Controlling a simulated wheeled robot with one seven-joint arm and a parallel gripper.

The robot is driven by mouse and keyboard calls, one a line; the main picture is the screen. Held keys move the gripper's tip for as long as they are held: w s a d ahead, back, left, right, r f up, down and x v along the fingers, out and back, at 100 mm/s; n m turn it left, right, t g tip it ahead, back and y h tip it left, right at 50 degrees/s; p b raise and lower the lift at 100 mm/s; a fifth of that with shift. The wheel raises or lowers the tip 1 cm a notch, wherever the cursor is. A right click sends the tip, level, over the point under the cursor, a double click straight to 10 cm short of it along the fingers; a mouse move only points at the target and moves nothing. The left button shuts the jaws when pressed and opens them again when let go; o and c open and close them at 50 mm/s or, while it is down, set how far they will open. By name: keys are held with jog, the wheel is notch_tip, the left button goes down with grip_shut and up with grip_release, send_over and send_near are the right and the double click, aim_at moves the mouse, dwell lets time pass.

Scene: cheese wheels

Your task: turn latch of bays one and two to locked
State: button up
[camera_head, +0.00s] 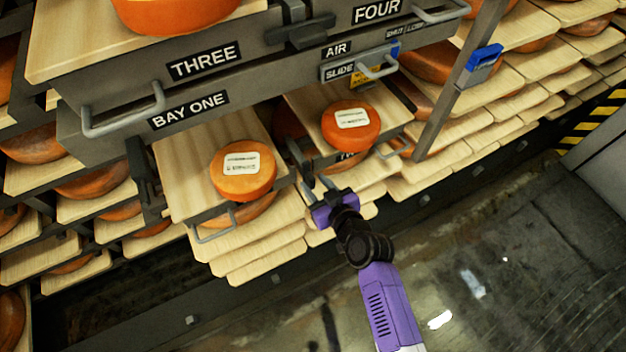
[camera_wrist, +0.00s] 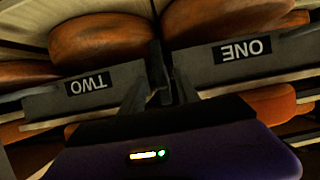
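The dark latch (camera_head: 300,160) sits between the fronts of the two lower boards. In the wrist view the latch (camera_wrist: 158,70) is a dark upright bar between the upside-down TWO plate (camera_wrist: 88,86) and ONE plate (camera_wrist: 242,49). My gripper (camera_head: 318,184) is just in front of and below the latch. Its two fingers look apart in both views, with the latch's lower end between or just beyond them in the wrist view (camera_wrist: 160,95). Contact cannot be told. The left lower board (camera_head: 190,150) and right lower board (camera_head: 308,108) each carry an orange labelled cheese wheel.
An upper beam with the BAY ONE label (camera_head: 188,110) and a metal handle (camera_head: 125,118) overhangs the boards. Another dark latch (camera_head: 298,30) is between the THREE and FOUR fronts. An AIR SLIDE plate (camera_head: 345,70) and a blue box (camera_head: 485,56) are at right. The floor (camera_head: 500,270) is open.

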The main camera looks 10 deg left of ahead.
jog(key=shift+x, duration=0.9)
grip_shut()
